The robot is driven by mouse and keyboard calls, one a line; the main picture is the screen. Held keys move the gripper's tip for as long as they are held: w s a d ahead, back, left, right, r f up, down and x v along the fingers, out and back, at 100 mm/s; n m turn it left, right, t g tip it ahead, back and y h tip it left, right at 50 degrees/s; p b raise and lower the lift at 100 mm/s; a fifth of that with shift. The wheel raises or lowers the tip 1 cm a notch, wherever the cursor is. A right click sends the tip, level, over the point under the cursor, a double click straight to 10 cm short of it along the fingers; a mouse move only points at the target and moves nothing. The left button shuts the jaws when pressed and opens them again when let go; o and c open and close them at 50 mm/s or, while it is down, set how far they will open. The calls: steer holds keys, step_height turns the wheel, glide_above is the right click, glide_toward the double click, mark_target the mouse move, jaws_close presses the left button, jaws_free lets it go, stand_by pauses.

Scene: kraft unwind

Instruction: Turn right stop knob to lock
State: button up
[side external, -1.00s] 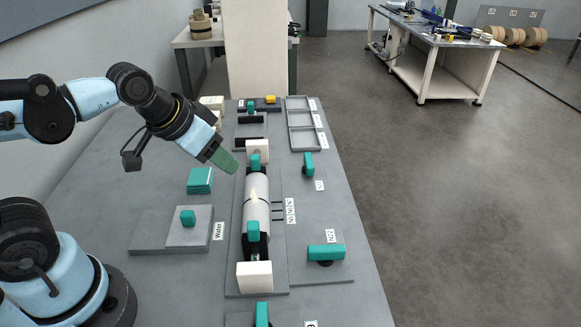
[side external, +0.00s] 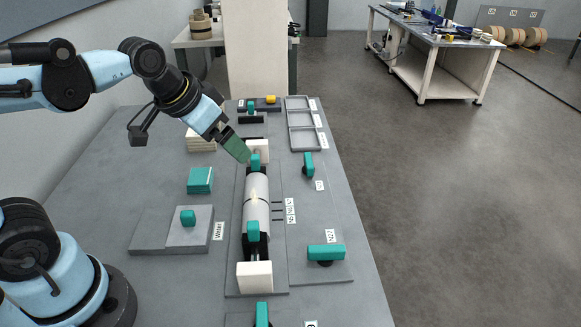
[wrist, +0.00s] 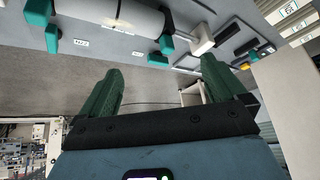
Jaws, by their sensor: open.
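A white roll (side external: 256,197) lies on a shaft between two white blocks on the grey bench. A teal knob (side external: 255,161) stands at its far end, by the far white block (side external: 257,149). Another teal knob (side external: 253,231) stands at the near end. A teal handle (side external: 308,164) and a wider teal handle (side external: 326,251) sit to the right of the roll. I cannot tell which is the right stop knob. My gripper (side external: 243,153) is above and just left of the far block, tilted down to the right. In the wrist view its green fingers (wrist: 162,86) are spread and empty.
A grey pad with a teal knob (side external: 188,217) and a teal stack (side external: 200,180) lie left of the roll. Grey trays (side external: 301,139) and a yellow piece (side external: 271,99) are at the far end. Open floor lies right of the bench.

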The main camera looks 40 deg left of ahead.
steer(key=w+r+m+g, duration=0.2)
steer(key=w+r, duration=0.1)
steer(key=w, duration=0.3)
steer(key=m+g, duration=0.4)
steer(key=m, duration=0.2)
glide_above(309, 160)
step_height(309, 160, down, 5)
step_height(309, 160, down, 12)
steer(key=shift+a+r, duration=0.1)
steer(key=c, duration=1.1)
steer(key=shift+o, duration=0.2)
